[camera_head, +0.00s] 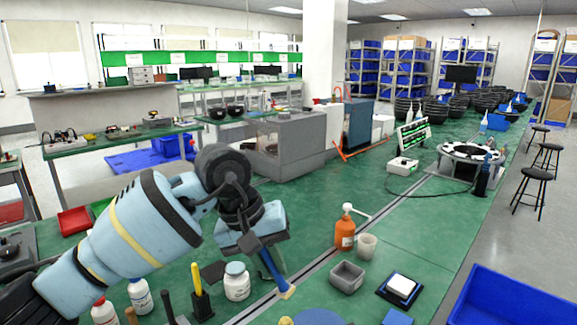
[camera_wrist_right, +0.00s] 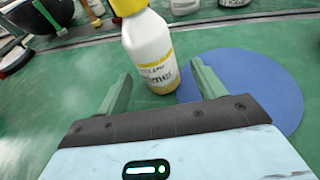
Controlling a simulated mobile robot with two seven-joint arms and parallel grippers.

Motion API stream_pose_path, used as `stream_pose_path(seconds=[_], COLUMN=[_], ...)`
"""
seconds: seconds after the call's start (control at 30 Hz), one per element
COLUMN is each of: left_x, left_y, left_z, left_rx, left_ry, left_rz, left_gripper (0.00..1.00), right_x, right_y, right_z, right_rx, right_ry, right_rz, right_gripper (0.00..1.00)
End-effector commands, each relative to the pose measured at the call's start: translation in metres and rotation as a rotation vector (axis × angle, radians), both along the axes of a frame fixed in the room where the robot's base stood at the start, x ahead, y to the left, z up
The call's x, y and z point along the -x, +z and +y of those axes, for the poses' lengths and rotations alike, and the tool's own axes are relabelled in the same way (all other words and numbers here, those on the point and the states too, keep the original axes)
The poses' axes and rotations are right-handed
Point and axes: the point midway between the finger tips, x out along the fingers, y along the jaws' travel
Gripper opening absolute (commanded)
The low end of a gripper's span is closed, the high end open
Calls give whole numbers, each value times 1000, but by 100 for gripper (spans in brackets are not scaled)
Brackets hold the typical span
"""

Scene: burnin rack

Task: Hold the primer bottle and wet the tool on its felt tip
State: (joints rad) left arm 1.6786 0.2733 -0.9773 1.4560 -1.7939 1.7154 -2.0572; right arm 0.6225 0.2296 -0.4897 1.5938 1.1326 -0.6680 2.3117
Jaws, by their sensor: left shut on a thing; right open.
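The primer bottle (camera_wrist_right: 150,52) is white with yellow bands and stands upright on the green bench in the right wrist view, its label partly readable. Its yellow top (camera_wrist_right: 128,6) is cut off by the frame edge, so the felt tip is not visible. My right gripper (camera_wrist_right: 160,78) is open, with its two green fingers either side of the bottle's lower part and short of it. My left gripper (camera_head: 266,252) is shut on a tool (camera_head: 273,271) with a blue handle and a pale tip, held pointing down over the bench in the head view.
A blue round mat (camera_wrist_right: 245,85) lies beside the bottle. In the head view an orange pump bottle (camera_head: 345,233), a beige cup (camera_head: 367,246), a grey box (camera_head: 347,277) and a white jar (camera_head: 237,281) stand nearby. A blue bin (camera_head: 515,298) is at the right.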

Motion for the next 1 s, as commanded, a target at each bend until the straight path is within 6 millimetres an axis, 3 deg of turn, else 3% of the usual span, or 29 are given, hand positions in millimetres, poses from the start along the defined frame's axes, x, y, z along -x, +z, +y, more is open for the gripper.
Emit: stream_pose_path(seconds=[0.3, 0.5, 1.0], left_x=[0, 0, 0], left_y=[0, 0, 0], left_z=[0, 0, 0], left_rx=[0, 0, 0], left_ry=[0, 0, -1], left_rz=[-1, -1, 0], left_gripper=[0, 0, 0], right_x=[35, 48, 52], right_y=[18, 25, 28], right_z=[-50, -69, -75], right_rx=[2, 2, 0], right_ry=[0, 0, 1], right_rz=[0, 2, 2], right_gripper=[69, 69, 69])
